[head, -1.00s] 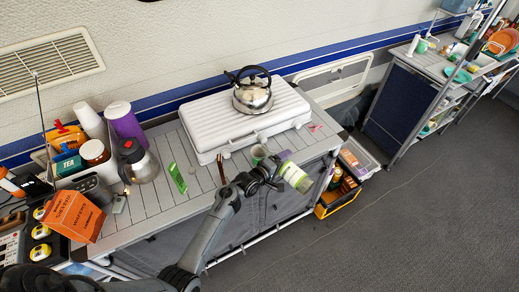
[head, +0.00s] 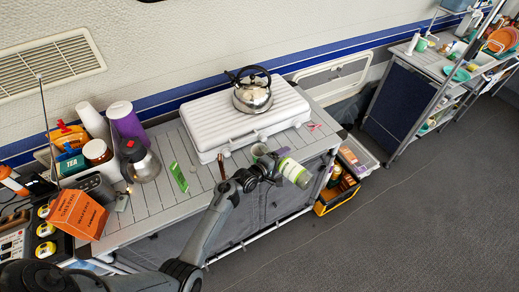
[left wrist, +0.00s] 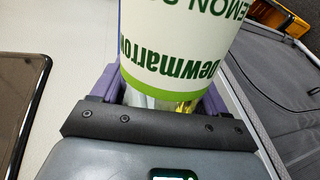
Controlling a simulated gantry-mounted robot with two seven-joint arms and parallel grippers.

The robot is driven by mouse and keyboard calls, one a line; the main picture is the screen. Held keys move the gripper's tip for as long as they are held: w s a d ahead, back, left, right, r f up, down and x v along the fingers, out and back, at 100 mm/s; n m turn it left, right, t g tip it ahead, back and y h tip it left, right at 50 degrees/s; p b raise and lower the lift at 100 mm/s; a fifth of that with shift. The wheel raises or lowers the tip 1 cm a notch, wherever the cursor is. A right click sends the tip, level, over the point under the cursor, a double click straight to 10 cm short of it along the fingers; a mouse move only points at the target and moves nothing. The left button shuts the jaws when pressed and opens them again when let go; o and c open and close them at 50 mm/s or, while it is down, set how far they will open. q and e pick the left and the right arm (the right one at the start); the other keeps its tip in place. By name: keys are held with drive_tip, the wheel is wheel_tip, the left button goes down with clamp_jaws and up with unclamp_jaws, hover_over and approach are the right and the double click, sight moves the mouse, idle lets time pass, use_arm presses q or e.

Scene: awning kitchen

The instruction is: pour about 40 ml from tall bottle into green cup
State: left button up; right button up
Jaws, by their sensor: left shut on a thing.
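My left gripper (head: 276,166) is shut on the tall bottle (head: 296,174), over the counter's front edge. The bottle has a white label with green bands and lies well tilted, with an end pointing right and down. In the left wrist view the label (left wrist: 180,45) fills the top middle between the purple fingers. The green cup (head: 259,150) is a small grey-green cup standing on the counter, just behind and left of the gripper, partly hidden by it. I see no liquid flowing. The bottle's mouth is not clear. My right gripper is not in view.
A white case (head: 240,118) with a steel kettle (head: 252,92) stands behind the cup. A steel pot (head: 143,163) and an orange box (head: 76,214) are further left. Open floor lies right.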

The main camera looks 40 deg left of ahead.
use_arm(q)
drive_tip(key=shift+r, duration=0.25)
drive_tip(key=shift+w+d, duration=0.1)
drive_tip(key=shift+d, duration=0.45)
drive_tip(key=shift+d+f, duration=0.1)
drive_tip(key=shift+d, duration=0.4)
idle(1.0)
